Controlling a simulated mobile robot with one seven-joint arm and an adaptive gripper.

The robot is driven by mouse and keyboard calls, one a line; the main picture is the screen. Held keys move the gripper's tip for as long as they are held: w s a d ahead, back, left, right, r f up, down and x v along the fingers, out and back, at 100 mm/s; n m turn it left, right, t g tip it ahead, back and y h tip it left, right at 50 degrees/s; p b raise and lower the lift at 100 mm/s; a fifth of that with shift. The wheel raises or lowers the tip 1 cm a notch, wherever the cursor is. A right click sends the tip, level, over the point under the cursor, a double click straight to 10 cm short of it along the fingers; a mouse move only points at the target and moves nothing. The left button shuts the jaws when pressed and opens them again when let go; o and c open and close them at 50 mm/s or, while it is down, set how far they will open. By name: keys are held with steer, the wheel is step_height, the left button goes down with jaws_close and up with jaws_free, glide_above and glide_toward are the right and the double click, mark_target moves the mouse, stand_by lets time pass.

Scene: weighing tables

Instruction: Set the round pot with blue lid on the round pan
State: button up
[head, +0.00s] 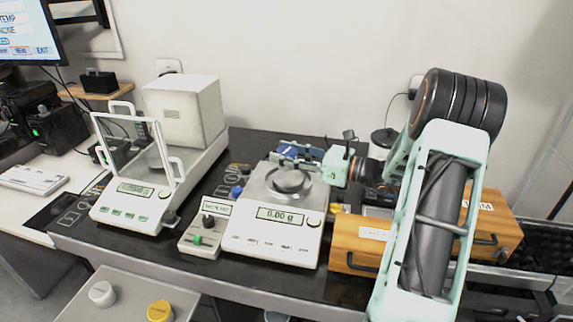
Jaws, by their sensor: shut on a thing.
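The balance (271,226) stands on the dark table in the head view, with the round grey pan (287,182) on its top. Its display reads 0.00 g. My gripper (294,151) reaches in from the right, at the back of the pan in the picture. It is shut on the round pot with blue lid (289,152), of which only a bit of blue shows between the dark fingers. The pot's body is mostly hidden. I cannot tell the exact height of the pot or whether it touches the balance.
A wooden box (357,244) lies right, under my arm. A white-lidded pot (102,293) and a yellow-lidded pot (160,311) stand on a lower grey surface in front.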

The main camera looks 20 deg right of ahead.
steer(key=shift+w+d+f, duration=0.1)
steer(key=shift+d+f, duration=0.1)
steer(key=shift+f, duration=1.6)
steer(key=shift+f+b, duration=0.1)
steer(key=shift+b, duration=0.2)
steer(key=o, duration=1.2)
steer(key=shift+o, duration=0.2)
steer(key=shift+r, duration=0.25)
steer(key=v, duration=1.2)
steer(key=shift+f, duration=0.1)
